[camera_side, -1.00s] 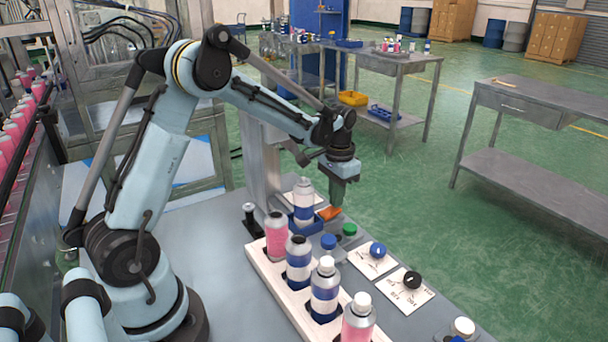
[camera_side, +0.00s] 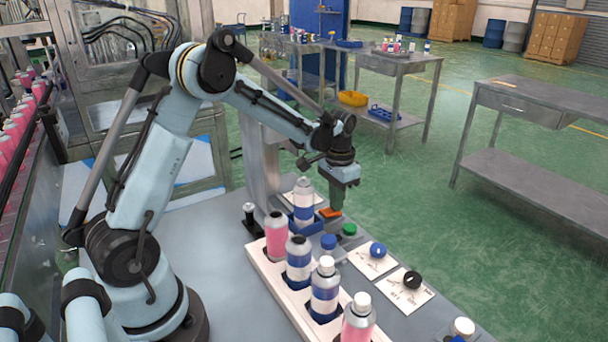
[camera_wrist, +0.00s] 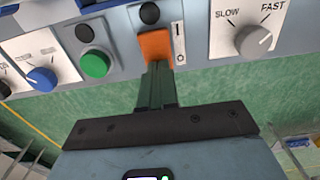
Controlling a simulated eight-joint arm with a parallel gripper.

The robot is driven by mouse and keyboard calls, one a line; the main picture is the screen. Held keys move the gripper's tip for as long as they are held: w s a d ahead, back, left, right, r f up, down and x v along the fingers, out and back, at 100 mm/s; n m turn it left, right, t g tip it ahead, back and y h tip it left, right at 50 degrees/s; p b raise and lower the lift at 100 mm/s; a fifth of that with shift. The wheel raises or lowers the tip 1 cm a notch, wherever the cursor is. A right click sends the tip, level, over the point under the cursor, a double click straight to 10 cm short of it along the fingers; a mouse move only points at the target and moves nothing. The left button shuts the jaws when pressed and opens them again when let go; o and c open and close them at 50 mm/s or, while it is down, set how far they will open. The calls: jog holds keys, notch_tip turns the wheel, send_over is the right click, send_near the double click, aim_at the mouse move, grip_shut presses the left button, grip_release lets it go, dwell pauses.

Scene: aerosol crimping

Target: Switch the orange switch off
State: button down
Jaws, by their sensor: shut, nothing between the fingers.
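The orange switch (camera_wrist: 156,47) is a rocker on a grey panel, beside a white label with a "1" mark. It also shows in the side view (camera_side: 330,213), partly behind my fingers. My gripper (camera_wrist: 158,72) is shut and empty. Its fingertips are at the switch's lower edge in the wrist view and appear to touch it. In the side view my gripper (camera_side: 336,208) points down onto the switch. The exact contact, and which way the rocker is tipped, cannot be told clearly.
A green button (camera_wrist: 95,64), a blue knob (camera_wrist: 41,78) and a grey SLOW/FAST dial (camera_wrist: 254,40) sit near the switch. A white rack (camera_side: 265,263) with several cans stands in front. A blue-and-white can (camera_side: 303,200) stands close left of my gripper.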

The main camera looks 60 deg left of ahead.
notch_tip(320, 180, up, 11)
jog(key=shift+f, duration=0.2)
dwell(1.1)
jog(key=s+d+t, duration=0.3)
jog(key=s+d, duration=0.2)
jog(key=s, duration=0.2)
jog(key=s+d+r+t, duration=0.1)
jog(key=s+d+t, duration=0.3)
jog(key=s, duration=0.4)
jog(key=shift+s+d, duration=0.2)
jog(key=shift+d, duration=0.55)
